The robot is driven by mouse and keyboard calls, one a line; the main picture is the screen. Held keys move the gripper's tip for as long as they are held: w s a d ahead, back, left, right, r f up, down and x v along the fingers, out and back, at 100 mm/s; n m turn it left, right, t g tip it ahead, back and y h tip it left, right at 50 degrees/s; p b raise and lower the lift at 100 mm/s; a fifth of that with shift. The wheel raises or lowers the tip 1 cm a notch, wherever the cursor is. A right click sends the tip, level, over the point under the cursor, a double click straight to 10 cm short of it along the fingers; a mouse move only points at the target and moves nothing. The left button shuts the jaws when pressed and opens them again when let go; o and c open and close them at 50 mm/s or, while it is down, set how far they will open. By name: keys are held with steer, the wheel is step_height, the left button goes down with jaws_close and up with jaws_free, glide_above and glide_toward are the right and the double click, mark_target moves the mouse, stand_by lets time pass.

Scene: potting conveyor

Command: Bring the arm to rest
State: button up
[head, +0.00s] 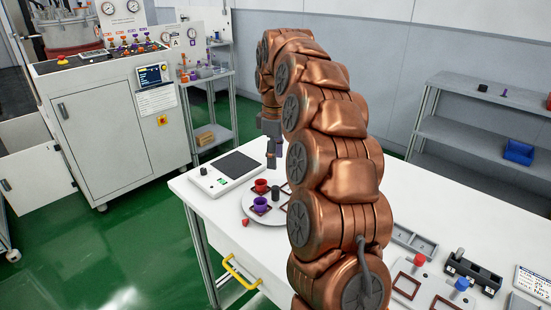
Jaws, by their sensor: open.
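My copper-coloured arm (335,155) rises from the front of the white table (225,222), bends at the top and hangs down on its far side. My gripper (268,172) is at its end, pointing down, open, with nothing seen between its fingers. It is above the far left part of the table, over or near a round pale plate (248,213). A red cup (261,186) and a purple cup (261,204) stand there in dark square frames. A dark cylinder (276,194) is beside them. My arm hides part of the plate and the table's middle.
A scale-like device (225,173) sits left of the plate, and a small red piece (245,222) lies near the table's left edge. Grey trays (414,240) and a black holder (472,272) are at the right. A shelf (465,135) and a control cabinet (120,125) stand behind.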

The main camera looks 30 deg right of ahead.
stand_by(0.4)
steer(key=s+a+m+p, duration=0.1)
steer(key=s+a+m, duration=0.1)
steer(key=s+a, duration=0.45)
steer(key=s+a+r+m+g+p, duration=0.15)
steer(key=s+a, duration=0.25)
steer(key=s, duration=0.6)
steer(key=s+a+m+p, duration=0.1)
steer(key=s+a, duration=0.4)
steer(key=s, duration=0.3)
steer(key=s+f+m+p, duration=0.1)
steer(key=s+f+m, duration=0.1)
steer(key=s, duration=0.5)
steer(key=s+a+f+m, duration=0.1)
steer(key=s+f+m, duration=0.1)
steer(key=s, duration=0.5)
steer(key=shift+a+f+p, duration=0.2)
steer(key=shift+f+p, duration=0.15)
steer(key=shift+p, duration=0.05)
